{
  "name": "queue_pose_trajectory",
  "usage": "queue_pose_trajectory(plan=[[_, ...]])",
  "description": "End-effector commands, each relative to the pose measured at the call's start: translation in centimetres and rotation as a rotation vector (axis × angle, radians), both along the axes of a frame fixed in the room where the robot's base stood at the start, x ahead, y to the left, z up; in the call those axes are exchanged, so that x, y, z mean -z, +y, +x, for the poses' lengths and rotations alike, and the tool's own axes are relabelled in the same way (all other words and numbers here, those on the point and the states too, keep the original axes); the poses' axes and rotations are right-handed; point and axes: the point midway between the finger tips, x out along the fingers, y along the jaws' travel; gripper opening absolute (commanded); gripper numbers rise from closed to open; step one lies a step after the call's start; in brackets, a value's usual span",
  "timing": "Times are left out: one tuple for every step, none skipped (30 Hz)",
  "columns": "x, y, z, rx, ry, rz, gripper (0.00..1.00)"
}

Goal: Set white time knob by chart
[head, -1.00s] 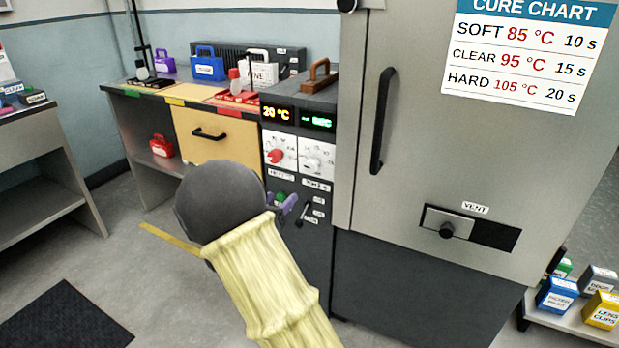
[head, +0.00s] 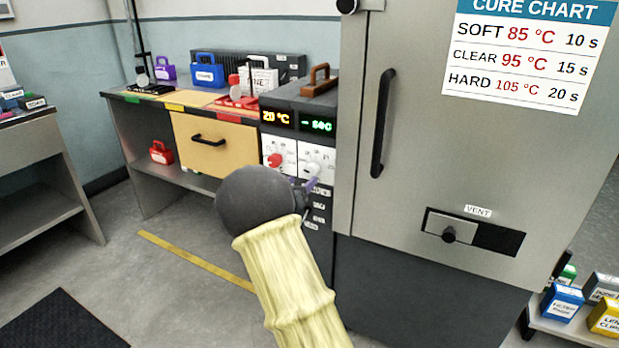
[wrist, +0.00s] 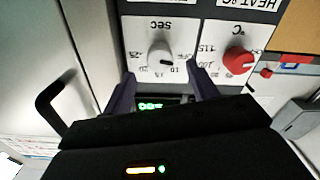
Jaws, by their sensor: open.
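The white time knob (wrist: 160,55) sits on its "SEC" dial in the wrist view, where the picture is upside down. My gripper (wrist: 160,85) is open, with its purple fingers on either side just short of the knob, not visibly touching it. The displays above read "20 °C" (head: 276,117) and "- sec" (head: 317,123). The cure chart (head: 525,55) lists SOFT 85 °C 10 s, CLEAR 95 °C 15 s, HARD 105 °C 20 s.
A grey oven door with a black handle (head: 383,122) stands right of the panel, with a vent slider (head: 448,234) lower down. A bench with a yellow drawer (head: 212,143) and several cases is on the left.

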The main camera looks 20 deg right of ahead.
Motion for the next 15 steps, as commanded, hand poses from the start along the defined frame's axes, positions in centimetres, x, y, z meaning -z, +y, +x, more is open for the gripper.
queue_pose_trajectory(plan=[[0.2, -0.8, 0.5, 0.004, -0.003, 0.0, 0.59], [0.2, -1.2, 0.9, 0.003, -0.003, 0.0, 0.59], [0.2, -1.8, 1.3, 0.004, -0.001, 0.0, 0.59], [0.2, -2.2, 1.6, 0.004, -0.002, -0.001, 0.59], [0.2, -2.6, 1.9, 0.003, -0.001, 0.0, 0.59], [0.2, -3.1, 2.3, 0.003, -0.002, -0.001, 0.59], [0.2, -3.4, 2.6, 0.003, -0.003, 0.0, 0.59], [0.1, -3.7, 2.9, 0.002, -0.002, 0.0, 0.59], [0.1, -4.1, 3.1, 0.002, -0.002, -0.001, 0.59], [0.1, -4.3, 3.3, 0.002, -0.001, -0.001, 0.59], [0.1, -4.5, 3.5, 0.002, -0.001, -0.001, 0.59], [0.1, -4.7, 3.6, 0.001, -0.001, -0.001, 0.59], [0.1, -4.7, 3.7, 0.001, 0.0, 0.0, 0.59], [0.1, -4.8, 3.7, 0.0, 0.0, 0.0, 0.59], [0.0, -4.8, 3.8, 0.0, 0.0, 0.0, 0.59]])
